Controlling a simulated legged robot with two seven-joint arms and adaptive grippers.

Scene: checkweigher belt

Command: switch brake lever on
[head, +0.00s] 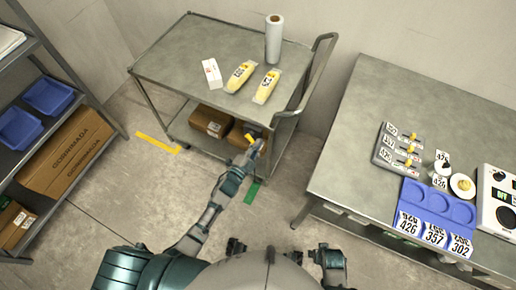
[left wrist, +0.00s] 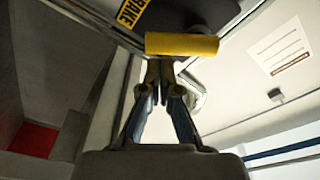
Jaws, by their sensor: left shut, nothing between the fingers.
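The brake lever is a yellow bar (left wrist: 182,44) at the lower edge of the grey cart (head: 205,58), beside a yellow label (left wrist: 131,12) that reads BRAKE. In the head view the lever (head: 250,138) shows as a small yellow piece at the cart's near right side. My left gripper (head: 258,147) is right at the lever. In the left wrist view its fingertips (left wrist: 160,70) are together and empty, just below the bar in the picture; I cannot tell whether they touch it. My right gripper is not clearly in view.
A steel table (head: 390,95) stands right, a shelf (head: 45,60) left. Yellow tape (head: 157,143) and a green mark (head: 253,191) lie on the floor.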

